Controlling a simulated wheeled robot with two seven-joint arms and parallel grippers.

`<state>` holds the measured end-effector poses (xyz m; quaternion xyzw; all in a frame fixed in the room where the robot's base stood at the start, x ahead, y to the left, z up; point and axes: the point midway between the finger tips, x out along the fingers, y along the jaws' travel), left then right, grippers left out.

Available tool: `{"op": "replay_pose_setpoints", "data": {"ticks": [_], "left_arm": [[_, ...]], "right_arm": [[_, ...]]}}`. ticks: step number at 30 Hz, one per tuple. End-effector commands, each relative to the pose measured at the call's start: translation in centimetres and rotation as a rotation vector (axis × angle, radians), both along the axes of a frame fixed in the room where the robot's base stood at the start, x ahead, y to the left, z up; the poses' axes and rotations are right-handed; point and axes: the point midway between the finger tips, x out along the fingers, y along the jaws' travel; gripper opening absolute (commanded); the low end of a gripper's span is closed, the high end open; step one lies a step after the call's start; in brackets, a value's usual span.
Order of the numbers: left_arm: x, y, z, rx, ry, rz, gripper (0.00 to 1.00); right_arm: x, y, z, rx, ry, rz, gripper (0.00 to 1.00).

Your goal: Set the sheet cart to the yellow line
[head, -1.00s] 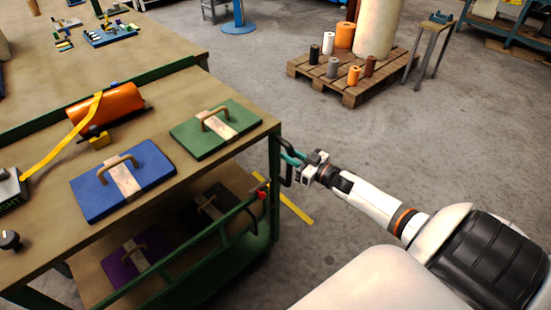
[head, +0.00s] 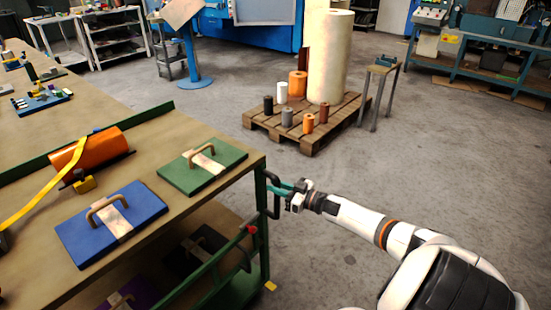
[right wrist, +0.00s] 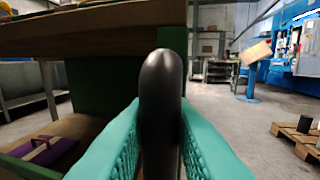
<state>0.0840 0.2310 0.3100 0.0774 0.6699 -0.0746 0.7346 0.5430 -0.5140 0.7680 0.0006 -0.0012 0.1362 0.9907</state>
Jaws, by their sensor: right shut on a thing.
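The sheet cart (head: 190,205) is a green-framed cart with a wooden top, at the left in the head view. Its black upright handle (head: 273,207) is at the right end, and fills the middle of the right wrist view (right wrist: 160,85). My right gripper (head: 280,189) is shut on this handle, its teal fingers on both sides of it. Of the yellow line (head: 270,286), only a small piece shows on the floor by the cart's near right corner. The cart hides the floor beyond it. My left gripper is not in view.
On the cart lie a blue die (head: 75,240), a green die (head: 180,178) and an orange roll (head: 90,152) with a yellow strap. A lower shelf holds more dies. A pallet (head: 310,140) with rolls stands behind. The floor right of the cart is clear.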

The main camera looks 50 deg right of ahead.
Motion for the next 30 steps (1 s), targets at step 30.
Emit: {"op": "replay_pose_setpoints", "data": {"ticks": [30], "left_arm": [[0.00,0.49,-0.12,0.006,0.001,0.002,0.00]], "right_arm": [[-0.29,-0.33,-0.20,0.001,0.004,0.001,0.40]]}}
